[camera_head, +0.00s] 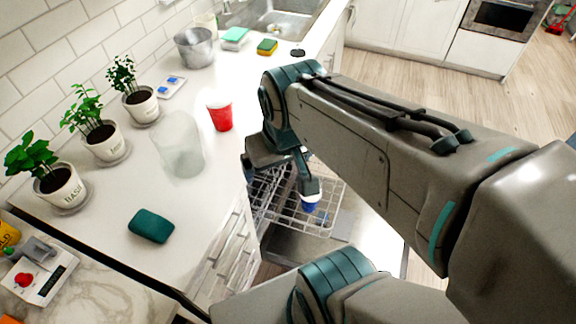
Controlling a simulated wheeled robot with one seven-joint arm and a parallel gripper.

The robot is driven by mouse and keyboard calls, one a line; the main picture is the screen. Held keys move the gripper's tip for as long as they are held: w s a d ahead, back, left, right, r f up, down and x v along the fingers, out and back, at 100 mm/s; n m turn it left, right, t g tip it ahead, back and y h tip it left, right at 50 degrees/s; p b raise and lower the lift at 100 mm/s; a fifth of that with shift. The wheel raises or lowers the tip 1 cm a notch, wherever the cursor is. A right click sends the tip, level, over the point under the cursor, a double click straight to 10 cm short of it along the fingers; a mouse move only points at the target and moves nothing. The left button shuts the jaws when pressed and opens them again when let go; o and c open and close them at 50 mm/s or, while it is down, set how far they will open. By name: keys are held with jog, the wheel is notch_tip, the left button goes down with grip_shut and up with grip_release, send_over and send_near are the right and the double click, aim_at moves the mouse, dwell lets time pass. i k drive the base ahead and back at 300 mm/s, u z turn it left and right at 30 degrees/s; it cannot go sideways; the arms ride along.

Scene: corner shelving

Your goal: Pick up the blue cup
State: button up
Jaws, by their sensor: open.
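A small blue and white item (311,204), which looks like the blue cup, shows in the wire rack of the open dishwasher, below the counter edge. Most of it is hidden by my gripper. My gripper (308,188) points down into the rack right above and over the cup. The jaws are open. I cannot tell from this view whether the fingers are around the cup or only above it.
The wire rack (275,196) surrounds the cup.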

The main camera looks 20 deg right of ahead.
aim_at(308, 204)
jog(key=u, duration=0.15)
jog(key=k, duration=1.05)
jog(key=z, duration=1)
jog(key=i, duration=0.5)
